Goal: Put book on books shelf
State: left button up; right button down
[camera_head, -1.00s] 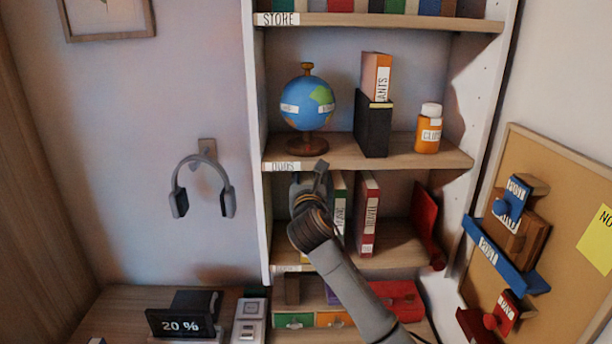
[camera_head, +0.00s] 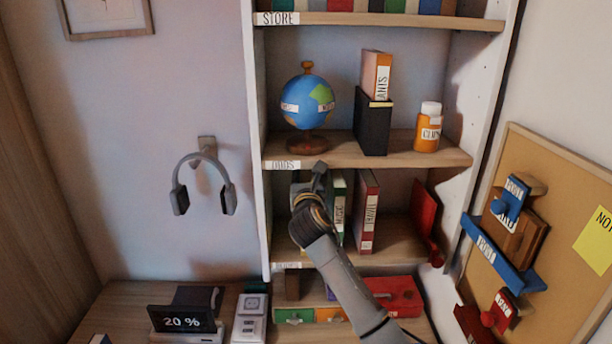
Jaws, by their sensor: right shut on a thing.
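My right gripper (camera_head: 314,186) is inside the bookshelf's middle compartment, under the ODDS shelf board (camera_head: 400,150). It is shut on a book that is mostly hidden behind the gripper and wrist. Just right of it a green MUSIC book (camera_head: 338,205) stands upright, partly covered by my arm. A dark red TRAVEL book (camera_head: 366,210) stands upright to its right. A red book (camera_head: 424,220) leans against the compartment's right wall. My left gripper is not in view.
On the board above stand a globe (camera_head: 308,98), a black holder (camera_head: 373,124) with an orange book, and an orange CLIPS bottle (camera_head: 428,128). Bare board shows between the TRAVEL and leaning books.

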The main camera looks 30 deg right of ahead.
jog(key=c, duration=1)
grip_release()
jog(key=shift+s, duration=0.1)
jog(key=shift+a+r, duration=0.1)
jog(key=b+v, duration=0.2)
jog(key=v, duration=1)
